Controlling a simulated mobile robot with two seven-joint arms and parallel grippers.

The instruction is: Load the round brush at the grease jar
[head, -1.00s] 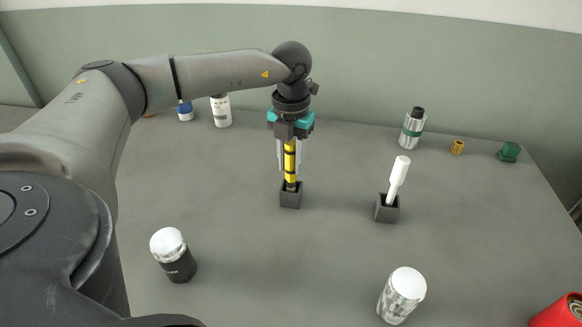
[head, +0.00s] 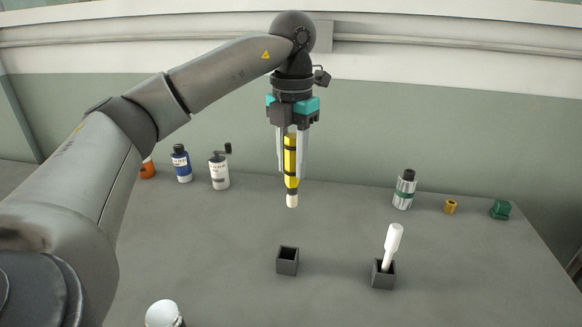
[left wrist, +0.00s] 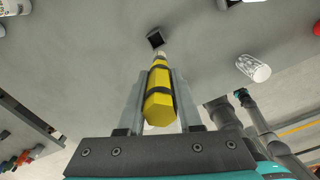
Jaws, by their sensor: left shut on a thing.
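My left gripper (head: 290,170) is shut on the round brush (head: 291,160), yellow with black bands and a pale tip. The brush hangs upright, tip down, clear of the table. In the left wrist view the brush (left wrist: 158,98) shows between the two fingers. Its square dark holder (head: 287,268) stands empty below it. A white-lidded jar (head: 163,313) is cut off at the bottom left edge; I cannot tell whether it is the grease jar. My right gripper is not in view.
A white-handled tool (head: 393,240) leans in a second dark holder (head: 383,277). Bottles, including a blue one (head: 182,164) and a white one (head: 219,172), stand at the back left. A silver canister (head: 404,190), brass piece (head: 450,206) and green block (head: 500,209) stand at the back right.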

